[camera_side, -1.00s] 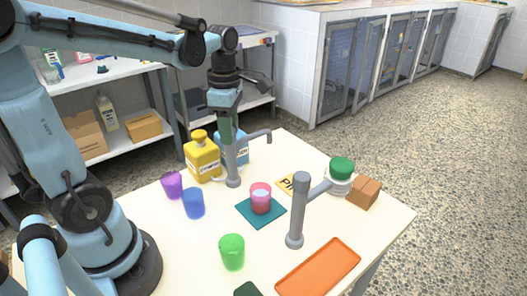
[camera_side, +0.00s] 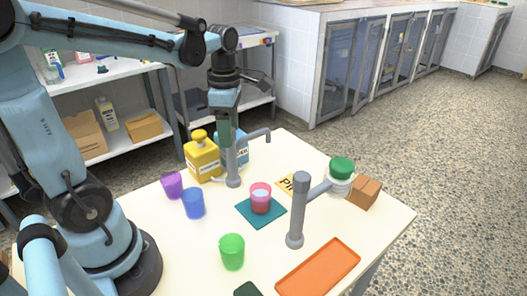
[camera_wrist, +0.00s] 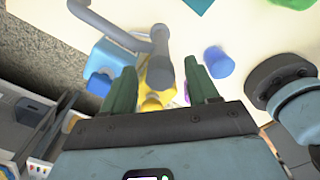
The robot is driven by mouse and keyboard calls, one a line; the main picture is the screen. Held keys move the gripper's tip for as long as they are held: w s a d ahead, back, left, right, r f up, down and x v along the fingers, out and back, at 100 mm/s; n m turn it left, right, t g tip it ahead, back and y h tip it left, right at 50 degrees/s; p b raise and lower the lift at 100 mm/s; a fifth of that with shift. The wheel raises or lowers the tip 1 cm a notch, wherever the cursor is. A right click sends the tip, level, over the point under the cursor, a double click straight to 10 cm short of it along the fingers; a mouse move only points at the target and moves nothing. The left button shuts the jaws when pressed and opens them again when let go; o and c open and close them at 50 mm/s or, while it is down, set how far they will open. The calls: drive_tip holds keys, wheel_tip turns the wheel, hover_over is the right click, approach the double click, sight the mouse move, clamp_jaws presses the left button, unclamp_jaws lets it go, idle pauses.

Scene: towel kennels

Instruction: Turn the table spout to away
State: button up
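The grey table spout (camera_side: 233,164) stands upright on the white table. Its arm reaches right and ends in a short downturned tip in the side view. In the wrist view, the spout (camera_wrist: 118,30) lies just beyond the fingertips, its arm pointing up and left. My gripper (camera_side: 226,142) hangs by the top of the spout's post. In the wrist view, my gripper (camera_wrist: 159,70) has its two green fingers well apart with nothing held between them. I cannot tell whether a finger touches the spout.
Purple (camera_side: 172,186), blue (camera_side: 193,204) and green (camera_side: 232,252) cups, a pink cup (camera_side: 261,200) on a teal mat (camera_side: 244,216), a second grey post (camera_side: 296,215) and an orange tray (camera_side: 318,268) are nearby.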

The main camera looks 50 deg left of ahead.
wheel_tip(320, 180, up, 12)
idle(0.8)
drive_tip(key=s+d+f+m+t, duration=0.1)
drive_tip(key=d+f+m+t, duration=0.2)
drive_tip(key=m, duration=1)
drive_tip(key=s+d+f+m+t, duration=0.1)
drive_tip(key=d+f+m+t, duration=0.3)
drive_tip(key=f+m, duration=0.5)
drive_tip(key=d+m, duration=0.1)
drive_tip(key=m, duration=0.4)
drive_tip(key=shift+s+d, duration=0.25)
drive_tip(key=shift+s, duration=0.05)
